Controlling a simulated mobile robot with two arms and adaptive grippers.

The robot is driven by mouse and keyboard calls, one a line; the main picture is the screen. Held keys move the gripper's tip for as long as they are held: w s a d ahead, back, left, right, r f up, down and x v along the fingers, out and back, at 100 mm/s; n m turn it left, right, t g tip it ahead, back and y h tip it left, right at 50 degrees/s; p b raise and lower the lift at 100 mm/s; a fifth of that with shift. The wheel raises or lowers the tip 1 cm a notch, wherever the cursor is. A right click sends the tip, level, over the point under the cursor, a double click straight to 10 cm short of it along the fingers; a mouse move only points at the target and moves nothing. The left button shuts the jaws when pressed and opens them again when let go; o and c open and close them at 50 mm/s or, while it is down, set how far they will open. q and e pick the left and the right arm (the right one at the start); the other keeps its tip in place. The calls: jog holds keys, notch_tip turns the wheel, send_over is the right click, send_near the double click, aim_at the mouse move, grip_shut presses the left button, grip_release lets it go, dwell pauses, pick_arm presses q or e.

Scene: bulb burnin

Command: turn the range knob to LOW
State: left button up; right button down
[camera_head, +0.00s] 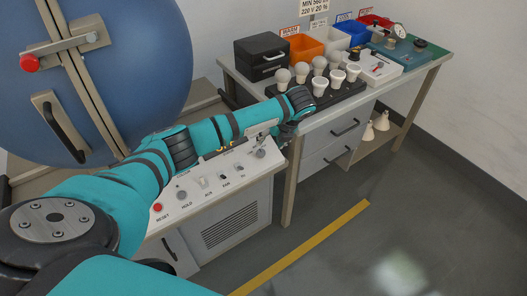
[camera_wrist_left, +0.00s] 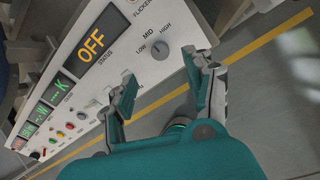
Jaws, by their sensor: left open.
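The range knob (camera_wrist_left: 160,52) is a small grey round knob on the white panel in the left wrist view, with the labels LOW, MID and HIGH around it. I cannot clearly tell which label its pointer faces. It also shows in the head view (camera_head: 260,153), at the panel's right end. My left gripper (camera_wrist_left: 166,86) is open and empty, its two fingers apart with the knob beyond the gap between them; they do not appear to touch it. In the head view my left gripper (camera_head: 263,130) is just above the knob, partly hidden by the arm.
An OFF status display (camera_wrist_left: 92,42) sits beside the knob. The panel has a red reset button (camera_head: 157,207) and several switches. A black rack (camera_head: 325,100) with several bulbs stands on the bench behind. The floor at right is clear.

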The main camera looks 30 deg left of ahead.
aim_at(262, 153)
pick_arm(q)
jog(key=x, duration=0.9)
jog(key=shift+f+b, duration=0.2)
jog(key=shift+b, duration=0.2)
pick_arm(e)
jog(key=shift+w+a+f, duration=0.25)
jog(key=shift+w+f, duration=0.15)
jog(key=shift+w, duration=0.1)
pick_arm(q)
jog(key=shift+c, duration=0.4)
jog(key=shift+w, duration=0.1)
grip_shut()
pick_arm(e)
jog(key=shift+d, duration=0.25)
jog(key=shift+r, duration=0.1)
